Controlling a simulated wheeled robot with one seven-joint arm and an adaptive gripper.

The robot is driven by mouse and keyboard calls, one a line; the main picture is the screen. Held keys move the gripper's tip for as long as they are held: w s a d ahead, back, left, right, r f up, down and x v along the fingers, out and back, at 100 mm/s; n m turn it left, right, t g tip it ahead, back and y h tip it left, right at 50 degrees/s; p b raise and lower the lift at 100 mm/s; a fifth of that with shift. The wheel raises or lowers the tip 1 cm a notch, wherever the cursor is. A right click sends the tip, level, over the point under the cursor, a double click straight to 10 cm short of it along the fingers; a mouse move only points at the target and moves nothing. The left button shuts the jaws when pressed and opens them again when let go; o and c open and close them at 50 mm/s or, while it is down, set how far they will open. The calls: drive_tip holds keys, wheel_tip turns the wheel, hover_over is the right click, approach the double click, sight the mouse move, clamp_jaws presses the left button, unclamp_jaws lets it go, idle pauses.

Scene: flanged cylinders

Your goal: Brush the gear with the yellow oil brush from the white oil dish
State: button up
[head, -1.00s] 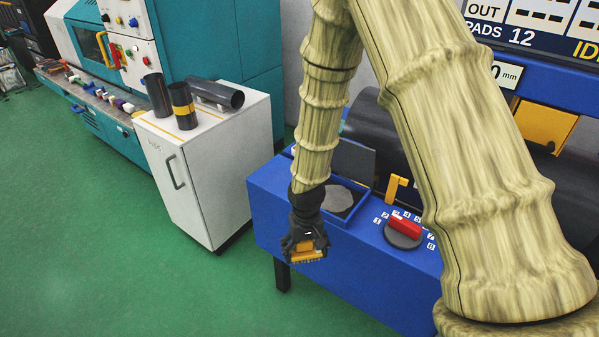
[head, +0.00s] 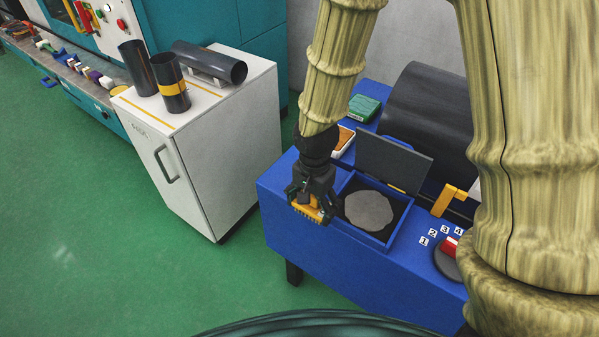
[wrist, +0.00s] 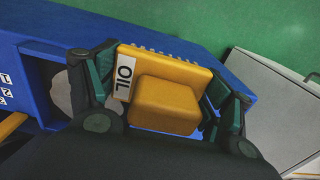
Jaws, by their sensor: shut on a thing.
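My gripper (head: 312,207) is shut on the yellow oil brush (head: 306,211), at the front left edge of the blue bench. In the wrist view the brush (wrist: 166,104) is a yellow block with a white OIL label and a toothed far edge, held between the two fingers (wrist: 168,92). I cannot make out a gear in these frames. No white oil dish can be picked out for certain. A small tray (head: 343,142) with a pale rim and orange-brown inside is partly hidden behind my arm.
The blue bench (head: 330,262) holds an open box (head: 404,217) with a grey round pad (head: 368,210), a green block (head: 364,108), and a numbered dial with a red handle (head: 450,246). A white cabinet (head: 215,150) carries dark cylinders (head: 170,82). Green floor (head: 90,240) is clear at left.

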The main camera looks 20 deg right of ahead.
drive_tip(key=w+p, duration=0.1)
drive_tip(key=w, duration=0.3)
drive_tip(key=w+d+f+p, duration=0.1)
drive_tip(key=w+p, duration=0.1)
drive_tip(key=w, duration=0.3)
drive_tip(key=w+d+p, duration=0.1)
drive_tip(key=w, duration=0.4)
drive_tip(key=shift+d+f, duration=0.1)
drive_tip(key=shift+f, duration=0.05)
drive_tip(key=shift+w+p, duration=0.5)
drive_tip(key=shift+w, duration=0.1)
drive_tip(key=shift+w+d+f, duration=0.1)
drive_tip(key=shift+w+f, duration=0.1)
drive_tip(key=shift+w, duration=0.05)
wheel_tip(320, 180, down, 2)
drive_tip(key=shift+w+f+p, duration=0.1)
drive_tip(key=shift+f+p, duration=0.05)
drive_tip(key=shift+p, duration=0.8)
drive_tip(key=shift+f, duration=0.3)
drive_tip(key=shift+f, duration=0.25)
drive_tip(key=o, duration=0.9)
